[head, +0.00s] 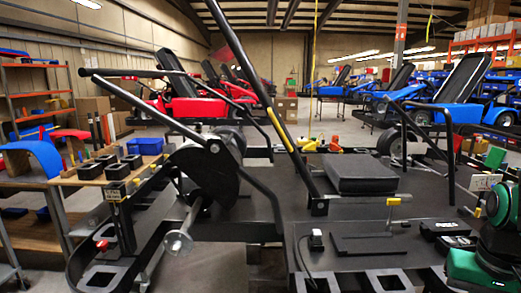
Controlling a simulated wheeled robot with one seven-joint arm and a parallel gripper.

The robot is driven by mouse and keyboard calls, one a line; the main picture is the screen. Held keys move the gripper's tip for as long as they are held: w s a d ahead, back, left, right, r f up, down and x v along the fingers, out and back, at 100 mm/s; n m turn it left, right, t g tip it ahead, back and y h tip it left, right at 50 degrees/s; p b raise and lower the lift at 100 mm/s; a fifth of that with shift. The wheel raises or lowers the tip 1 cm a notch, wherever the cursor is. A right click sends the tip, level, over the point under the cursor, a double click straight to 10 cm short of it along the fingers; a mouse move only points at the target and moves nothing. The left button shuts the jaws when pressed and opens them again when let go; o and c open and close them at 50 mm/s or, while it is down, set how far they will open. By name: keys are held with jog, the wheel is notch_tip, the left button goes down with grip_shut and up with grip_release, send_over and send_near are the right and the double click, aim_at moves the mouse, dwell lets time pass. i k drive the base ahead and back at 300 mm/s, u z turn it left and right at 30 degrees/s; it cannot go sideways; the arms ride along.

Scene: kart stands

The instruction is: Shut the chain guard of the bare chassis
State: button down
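The bare chassis (262,231) fills the foreground, a low black tube frame without coloured bodywork. A dark rounded plate (205,172), which looks like the chain guard, stands tilted up at its left side, above a grey axle end (178,242). A long bar (148,110) slopes from the upper left down to the top of this plate. I cannot tell for certain how the plate is hinged. A tall black bar with a yellow stripe (283,132) rises from the chassis middle and leans left. My gripper is not in view.
A wooden-topped bench (82,178) with black blocks stands close on the left. A black pad (360,173) lies on the chassis deck. Green and dark equipment (470,268) fills the lower right corner. Red (195,108) and blue (458,112) karts stand behind.

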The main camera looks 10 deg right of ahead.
aim_at(188, 157)
jog(key=z, duration=0.05)
jog(key=k, duration=1)
jog(key=u, duration=0.65)
jog(key=i, duration=1.75)
jog(key=z, duration=0.8)
